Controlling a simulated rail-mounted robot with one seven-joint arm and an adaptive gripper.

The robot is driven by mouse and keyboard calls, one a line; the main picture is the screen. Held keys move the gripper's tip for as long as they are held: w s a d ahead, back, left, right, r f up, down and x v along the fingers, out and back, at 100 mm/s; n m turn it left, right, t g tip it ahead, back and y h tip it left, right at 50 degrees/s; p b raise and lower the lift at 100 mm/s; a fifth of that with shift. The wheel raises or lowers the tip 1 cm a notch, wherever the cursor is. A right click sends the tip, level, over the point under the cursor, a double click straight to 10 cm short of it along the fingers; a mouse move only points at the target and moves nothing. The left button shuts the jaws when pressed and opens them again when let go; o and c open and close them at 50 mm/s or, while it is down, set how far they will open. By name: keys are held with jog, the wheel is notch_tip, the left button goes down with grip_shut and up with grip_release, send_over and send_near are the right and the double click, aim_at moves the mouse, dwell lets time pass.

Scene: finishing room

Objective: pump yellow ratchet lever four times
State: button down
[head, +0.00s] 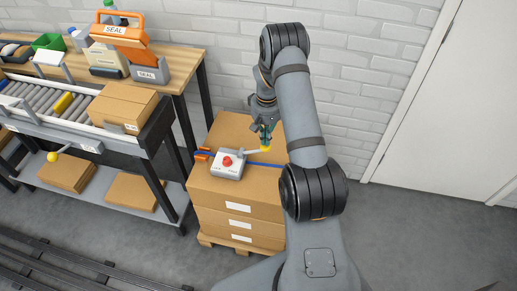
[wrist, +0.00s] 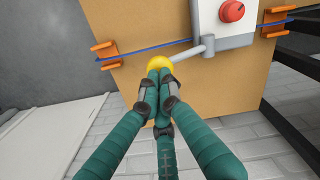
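The ratchet lever (head: 254,151) is a grey bar with a yellow knob (head: 265,148) at its end. It comes out of a pale grey box with a red button (head: 227,161) on top of a stack of cartons. In the wrist view the lever bar (wrist: 190,54) runs from the pale box (wrist: 220,14) to the yellow knob (wrist: 159,62). My gripper (wrist: 159,75) has its green fingers drawn together, tips right at the knob's near side. The knob shows beyond the tips, not between them; whether they touch is unclear. In the head view my gripper (head: 266,136) is just above the knob.
A blue strap (head: 266,164) with orange corner pieces (head: 203,154) crosses the top carton (head: 214,183) on a pallet. A roller conveyor (head: 45,100) with a carton stands left, with another yellow ball (head: 53,157) on its front. A white wall and door are close behind and right.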

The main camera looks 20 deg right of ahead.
jog(key=shift+f+b, duration=0.5)
jog(key=shift+f, duration=0.35)
jog(key=shift+f+b, duration=0.3)
jog(key=shift+b, duration=0.2)
jog(key=shift+s+d+f, duration=0.1)
jog(key=shift+f, duration=0.05)
jog(key=shift+s+d+f+b, duration=0.2)
jog(key=shift+f+b, duration=0.15)
jog(key=shift+b, duration=0.15)
